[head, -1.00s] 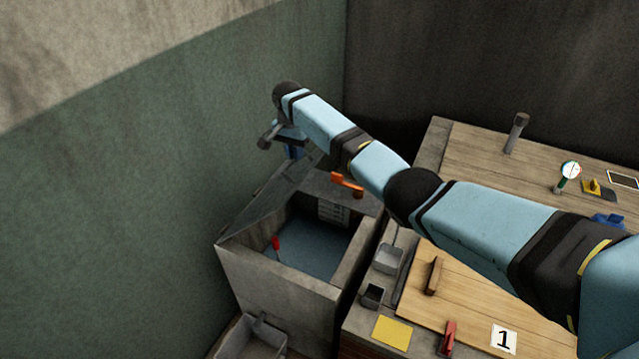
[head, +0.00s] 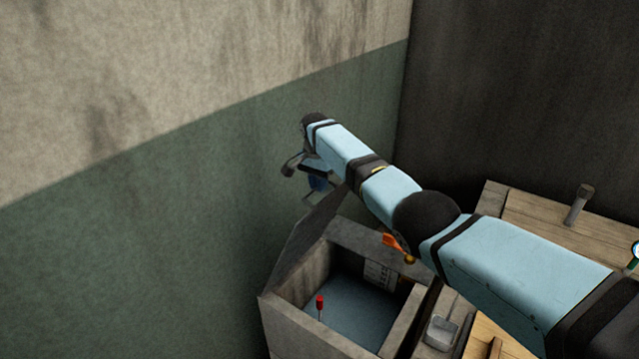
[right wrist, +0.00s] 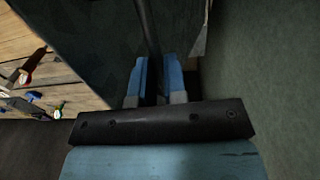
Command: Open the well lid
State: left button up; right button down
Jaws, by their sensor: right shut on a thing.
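The well (head: 290,328) is a grey concrete box with water inside, beside the green wall. Its dark lid (head: 308,236) is raised along the left side and tilted steeply, leaving the top open. My right gripper (head: 317,184) is at the lid's upper end, near the wall. In the right wrist view my right gripper (right wrist: 156,84) has its blue fingers shut around a thin dark bar (right wrist: 147,28), which looks like the lid's handle. The flat lid face (right wrist: 88,50) lies behind it. My left gripper is not in view.
A red-handled item (head: 320,303) stands inside the well. An orange handle (head: 391,240) is at its far rim, close under my arm. The green wall (head: 150,230) is close on the left.

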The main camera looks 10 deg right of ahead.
jog(key=shift+s+f, duration=0.2)
jog(key=shift+f, duration=0.3)
jog(key=c, duration=1.4)
grip_release()
jog(key=shift+a, duration=0.1)
jog(key=shift+o, duration=1.2)
jog(key=shift+w+f, duration=0.1)
jog(key=shift+w, duration=0.35)
jog(key=shift+r, duration=0.5)
notch_tip(320, 180, up, 13)
jog(key=b, duration=0.1)
jog(key=shift+w+a+b, duration=0.25)
jog(key=shift+w+b, duration=0.05)
jog(key=shift+b, duration=0.1)
jog(key=shift+f, duration=0.15)
